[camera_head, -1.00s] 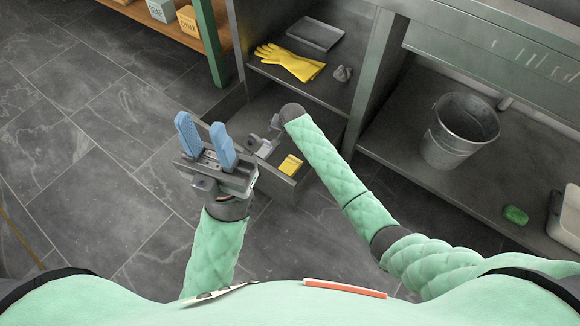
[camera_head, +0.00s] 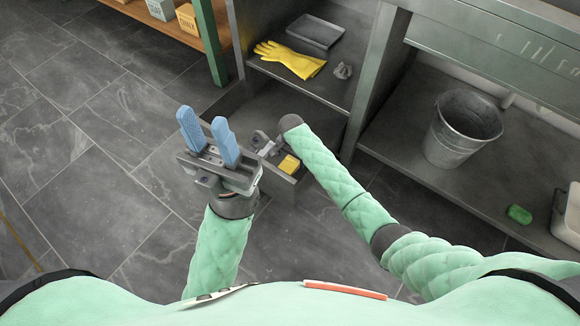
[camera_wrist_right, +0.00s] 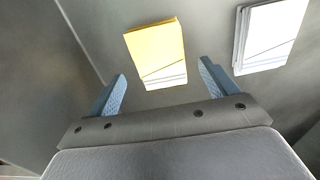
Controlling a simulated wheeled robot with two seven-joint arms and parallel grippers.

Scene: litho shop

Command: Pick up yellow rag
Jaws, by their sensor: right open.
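A yellow folded item (camera_head: 288,164), likely the yellow rag, lies in an open drawer (camera_head: 285,188) under the shelf. In the right wrist view it is a yellow block shape (camera_wrist_right: 155,50) with a pale lined edge. My right gripper (camera_head: 266,146) reaches down into the drawer beside it and partly covers it in the head view. In the wrist view its blue fingers (camera_wrist_right: 162,78) are spread, with the yellow item ahead between them; contact is not visible. My left gripper (camera_head: 207,133) is open and empty above the floor, blue fingers pointing up.
A grey-white folded item (camera_wrist_right: 270,35) lies right of the yellow one in the wrist view. Yellow gloves (camera_head: 290,58), a grey tray (camera_head: 315,31) and a crumpled grey piece (camera_head: 342,71) lie on the shelf above. A metal bucket (camera_head: 463,130) stands right.

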